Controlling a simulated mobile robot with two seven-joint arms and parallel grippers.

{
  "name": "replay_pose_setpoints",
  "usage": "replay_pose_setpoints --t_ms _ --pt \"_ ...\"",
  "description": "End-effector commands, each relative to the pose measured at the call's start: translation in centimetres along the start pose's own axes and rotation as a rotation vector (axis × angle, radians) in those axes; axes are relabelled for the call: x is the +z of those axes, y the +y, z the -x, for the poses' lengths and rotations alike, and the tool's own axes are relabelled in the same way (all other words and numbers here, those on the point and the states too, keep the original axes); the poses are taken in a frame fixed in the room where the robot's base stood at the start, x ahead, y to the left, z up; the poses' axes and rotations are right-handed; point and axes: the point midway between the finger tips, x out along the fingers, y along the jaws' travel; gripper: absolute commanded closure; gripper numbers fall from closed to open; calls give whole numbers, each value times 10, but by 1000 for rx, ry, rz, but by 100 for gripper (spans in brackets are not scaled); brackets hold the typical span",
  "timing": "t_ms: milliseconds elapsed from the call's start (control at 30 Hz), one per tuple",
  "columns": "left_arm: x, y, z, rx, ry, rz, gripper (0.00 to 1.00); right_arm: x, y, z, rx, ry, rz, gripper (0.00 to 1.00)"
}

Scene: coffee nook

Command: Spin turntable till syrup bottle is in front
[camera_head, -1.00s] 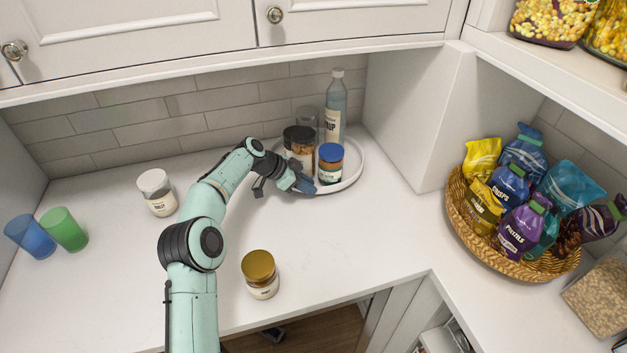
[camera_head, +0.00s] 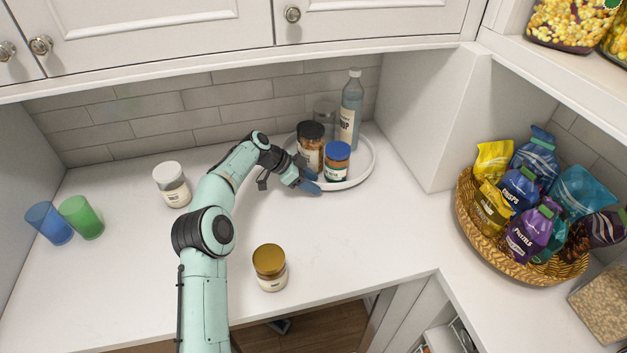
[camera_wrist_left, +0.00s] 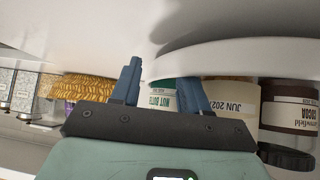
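The syrup bottle (camera_head: 351,112), tall and bluish with a pale cap, stands upright at the back right of the round white turntable (camera_head: 366,172). A blue-lidded jar (camera_head: 337,163) is at the turntable's front. My left gripper (camera_head: 310,186) is at the turntable's front edge, left of the blue-lidded jar. In the left wrist view its blue fingers (camera_wrist_left: 162,85) are apart beside the turntable rim (camera_wrist_left: 240,58); whether they touch it is unclear. My right gripper is out of view.
A white-lidded jar (camera_head: 171,184) and blue (camera_head: 49,223) and green (camera_head: 82,217) cups stand at left. A gold-lidded jar (camera_head: 270,267) is near the counter's front edge. A snack basket (camera_head: 483,238) is at right. Wall and partition stand close behind and right of the turntable.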

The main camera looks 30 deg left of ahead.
Motion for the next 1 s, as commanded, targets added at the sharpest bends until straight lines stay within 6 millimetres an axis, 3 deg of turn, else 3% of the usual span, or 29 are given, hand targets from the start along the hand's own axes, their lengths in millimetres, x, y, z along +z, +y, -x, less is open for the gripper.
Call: replay_pose_setpoints --t_ms 633,767,1000 --pt "-4 0 4 -1 8 -7 55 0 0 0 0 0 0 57" --pt "-4 0 23 -4 7 -7 55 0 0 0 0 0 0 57" --pt "-4 -1 78 -6 6 -7 55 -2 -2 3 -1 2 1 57"
